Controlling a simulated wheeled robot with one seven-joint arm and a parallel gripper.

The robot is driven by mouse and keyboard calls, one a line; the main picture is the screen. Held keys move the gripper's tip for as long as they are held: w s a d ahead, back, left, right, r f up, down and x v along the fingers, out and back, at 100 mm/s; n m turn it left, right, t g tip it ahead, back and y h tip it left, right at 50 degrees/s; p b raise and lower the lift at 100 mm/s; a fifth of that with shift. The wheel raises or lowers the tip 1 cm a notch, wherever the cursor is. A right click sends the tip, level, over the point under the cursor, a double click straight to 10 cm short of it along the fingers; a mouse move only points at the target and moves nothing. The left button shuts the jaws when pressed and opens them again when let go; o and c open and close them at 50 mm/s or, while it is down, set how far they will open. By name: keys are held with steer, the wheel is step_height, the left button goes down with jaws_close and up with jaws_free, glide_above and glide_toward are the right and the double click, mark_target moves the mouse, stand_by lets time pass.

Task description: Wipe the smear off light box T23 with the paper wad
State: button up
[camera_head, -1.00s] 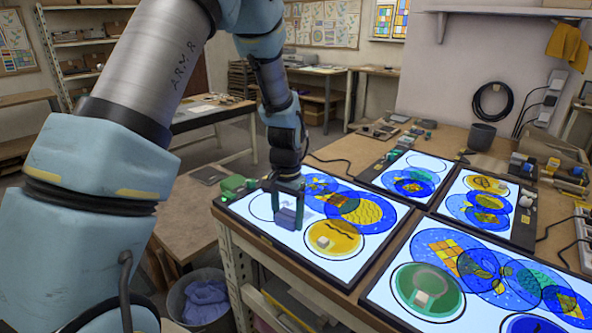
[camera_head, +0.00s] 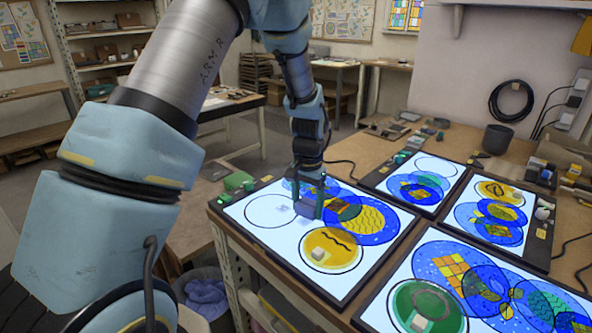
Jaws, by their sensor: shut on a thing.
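My gripper (camera_head: 308,197) is shut on a grey-purple block-like thing (camera_head: 308,209), which may be the paper wad. It holds it low over the near-left light box (camera_head: 243,230), at or just above the lit surface; contact cannot be told. An empty black circle (camera_head: 259,222) lies left of the gripper on this box. A faint greyish mark (camera_head: 284,208), perhaps the smear, shows inside the circle's right part. No label T23 is readable.
Three other lit boxes stand on the bench: near right (camera_head: 378,312), far middle (camera_head: 450,167) and far right (camera_head: 489,183). A green thing (camera_head: 238,181) sits by the near-left box's back corner. A dark pot (camera_head: 497,139) stands behind. A bin with blue cloth (camera_head: 205,296) is below the bench.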

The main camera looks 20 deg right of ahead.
mark_target(307, 205)
steer(key=shift+s+a+r, duration=0.1)
steer(key=shift+a+r, duration=0.1)
steer(key=shift+r, duration=1)
steer(key=shift+r+p, duration=2.15)
steer(key=shift+r, duration=0.55)
